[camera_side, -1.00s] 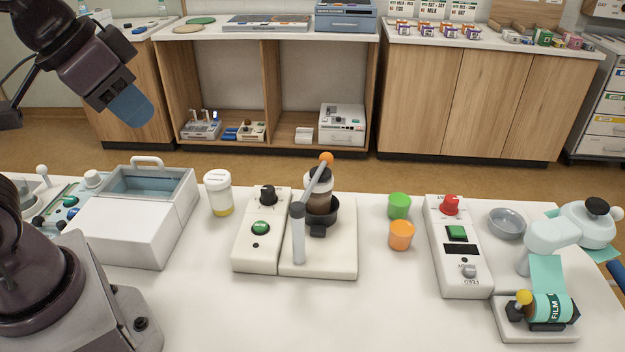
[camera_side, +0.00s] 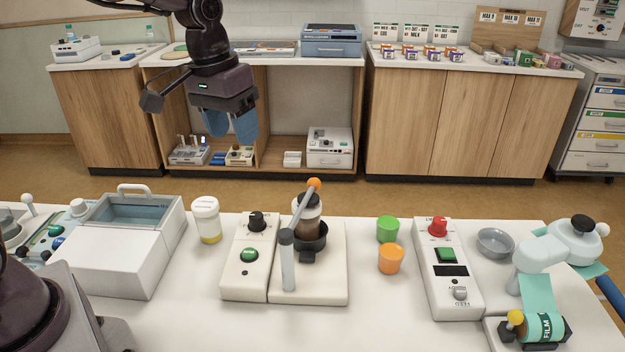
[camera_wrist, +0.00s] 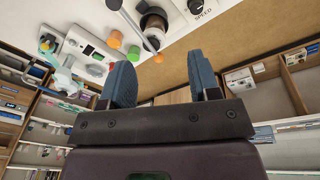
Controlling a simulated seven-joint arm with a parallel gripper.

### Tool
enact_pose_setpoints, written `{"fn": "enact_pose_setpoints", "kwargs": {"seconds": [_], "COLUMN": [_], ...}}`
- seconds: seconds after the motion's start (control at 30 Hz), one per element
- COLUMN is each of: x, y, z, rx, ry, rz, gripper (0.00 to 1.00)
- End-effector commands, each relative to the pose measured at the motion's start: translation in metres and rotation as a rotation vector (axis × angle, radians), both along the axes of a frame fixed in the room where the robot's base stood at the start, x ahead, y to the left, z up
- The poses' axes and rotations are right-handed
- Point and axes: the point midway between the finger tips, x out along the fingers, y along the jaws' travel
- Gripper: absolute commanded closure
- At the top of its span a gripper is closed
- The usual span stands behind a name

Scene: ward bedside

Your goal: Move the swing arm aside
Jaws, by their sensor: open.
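The swing arm (camera_side: 302,206) is a grey bar on an upright grey post (camera_side: 287,262), with an orange knob (camera_side: 314,185) at its far end. It reaches over a brown bottle (camera_side: 306,216) that sits in a dark holder on a white base (camera_side: 325,285). In the wrist view the swing arm (camera_wrist: 134,26) shows at the top, with its orange knob (camera_wrist: 158,58) towards the gripper. My gripper (camera_side: 230,130) is open and empty, its blue fingers pointing down, in the air above and left of the knob. It also shows in the wrist view (camera_wrist: 165,85).
A control box (camera_side: 250,278) with a dial and green button adjoins the base on the left. A capped jar (camera_side: 206,220) stands further left. A green cup (camera_side: 387,229) and an orange cup (camera_side: 391,258) stand right. A second control box (camera_side: 447,285) lies beyond them.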

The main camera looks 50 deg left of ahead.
Motion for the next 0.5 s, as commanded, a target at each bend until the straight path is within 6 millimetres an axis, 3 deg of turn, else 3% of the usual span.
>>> {"fn": "enact_pose_setpoints", "kwargs": {"seconds": [0.1, 0.3, 0.4, 0.5], "x": [0.049, 0.117, 0.138, 0.149], "y": [0.008, 0.017, 0.017, 0.015], "z": [-0.025, -0.058, -0.055, -0.037], "rx": [-0.035, -0.092, -0.115, -0.137], "ry": [0.057, 0.099, 0.084, 0.051], "rz": [0.085, 0.226, 0.280, 0.317], "gripper": [0.44, 0.44, 0.44, 0.44]}}
